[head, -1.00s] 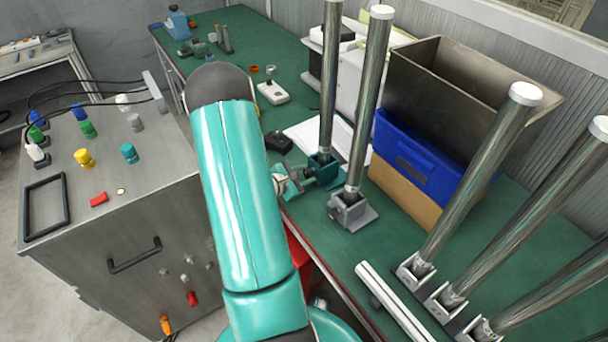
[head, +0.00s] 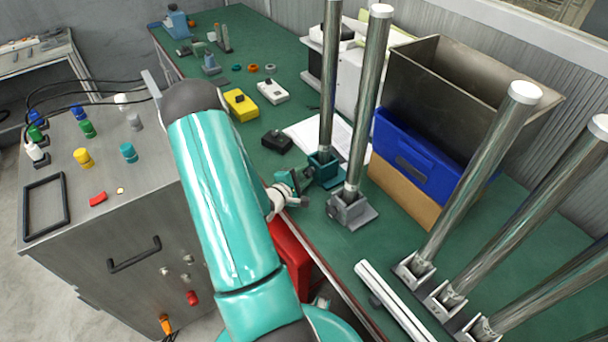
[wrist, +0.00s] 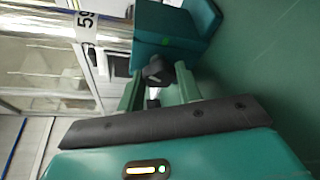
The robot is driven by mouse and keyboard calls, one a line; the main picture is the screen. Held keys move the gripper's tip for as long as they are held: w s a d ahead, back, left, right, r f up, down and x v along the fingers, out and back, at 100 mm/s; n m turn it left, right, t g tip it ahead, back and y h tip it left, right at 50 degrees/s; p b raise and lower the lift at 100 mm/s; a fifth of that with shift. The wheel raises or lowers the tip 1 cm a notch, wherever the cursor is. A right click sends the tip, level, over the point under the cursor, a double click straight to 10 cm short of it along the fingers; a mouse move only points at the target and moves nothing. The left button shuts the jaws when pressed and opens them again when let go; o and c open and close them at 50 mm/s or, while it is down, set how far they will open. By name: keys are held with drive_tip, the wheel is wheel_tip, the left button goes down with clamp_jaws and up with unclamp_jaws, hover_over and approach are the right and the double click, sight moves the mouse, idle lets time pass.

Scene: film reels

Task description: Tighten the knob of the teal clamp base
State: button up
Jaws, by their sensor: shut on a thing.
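The teal clamp base (head: 325,170) stands on the green bench with an upright metal post in it. It also shows at the top of the wrist view (wrist: 175,30). Its small dark knob (wrist: 157,70) faces my wrist camera. My gripper (wrist: 158,82) has its two green fingers on either side of the knob and is shut on it. In the head view my gripper (head: 304,180) is at the left of the clamp base, small and partly covered by my own arm. The knob cannot be made out there.
A grey clamp base (head: 350,210) with its own post stands close on the right. A black box (head: 277,141) and white papers lie behind. A red bin (head: 290,255) is below the bench edge.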

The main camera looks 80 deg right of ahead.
idle(0.4)
drive_tip(key=o, duration=1)
drive_tip(key=v, duration=1.3)
drive_tip(key=shift+a, duration=0.35)
drive_tip(key=shift+w+r, duration=0.1)
drive_tip(key=shift+w, duration=0.05)
